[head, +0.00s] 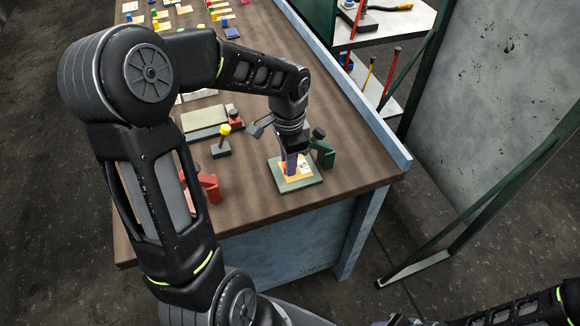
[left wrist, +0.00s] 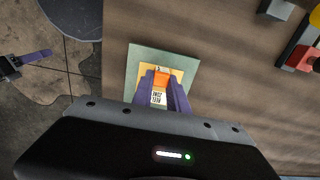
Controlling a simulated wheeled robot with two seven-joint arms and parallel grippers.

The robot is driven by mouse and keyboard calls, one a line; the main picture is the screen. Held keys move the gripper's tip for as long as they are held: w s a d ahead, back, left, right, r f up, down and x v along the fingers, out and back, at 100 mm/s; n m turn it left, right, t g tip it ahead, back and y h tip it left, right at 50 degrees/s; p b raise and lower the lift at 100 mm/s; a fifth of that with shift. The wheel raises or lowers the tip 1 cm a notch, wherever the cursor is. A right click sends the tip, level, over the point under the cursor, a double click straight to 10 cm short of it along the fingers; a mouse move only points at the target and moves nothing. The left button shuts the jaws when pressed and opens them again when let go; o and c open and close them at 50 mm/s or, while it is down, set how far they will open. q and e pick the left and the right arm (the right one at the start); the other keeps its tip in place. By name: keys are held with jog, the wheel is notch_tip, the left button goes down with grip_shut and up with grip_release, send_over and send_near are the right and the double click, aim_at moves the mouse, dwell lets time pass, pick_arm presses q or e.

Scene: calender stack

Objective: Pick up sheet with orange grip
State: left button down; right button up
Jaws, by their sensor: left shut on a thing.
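The sheet with the orange grip (left wrist: 177,73) is a small yellow-tan square lying over a green square plate (left wrist: 143,58) near the table's front right corner. It also shows in the head view (head: 302,171), partly hidden under my gripper. Its orange grip (left wrist: 161,78) stands between the purple fingers of my left gripper (left wrist: 163,88), with a white printed label just below it. My left gripper (head: 292,166) points down and is shut on the orange grip. I cannot tell whether the sheet touches the plate. My right gripper is not in view.
A dark green clamp-like piece (head: 324,151) stands close by the plate's back right. A grey block with a yellow knob (head: 222,142) and red pieces (head: 208,187) are to the left. Several small coloured items lie at the far end. The table's front edge is near.

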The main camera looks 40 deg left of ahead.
pick_arm(q)
jog(key=shift+r, duration=0.1)
jog(key=shift+r, duration=0.4)
jog(key=shift+s+d+r+b, duration=0.15)
jog(key=shift+r+b, duration=0.2)
jog(key=shift+r, duration=0.25)
jog(key=shift+s+d+r+b, duration=0.15)
jog(key=shift+r+b, duration=0.2)
jog(key=shift+r, duration=0.2)
jog(key=s+d+b, duration=0.4)
jog(key=s+d, duration=0.5)
jog(key=d, duration=0.5)
jog(key=shift+s, duration=0.35)
jog(key=shift+r, duration=0.1)
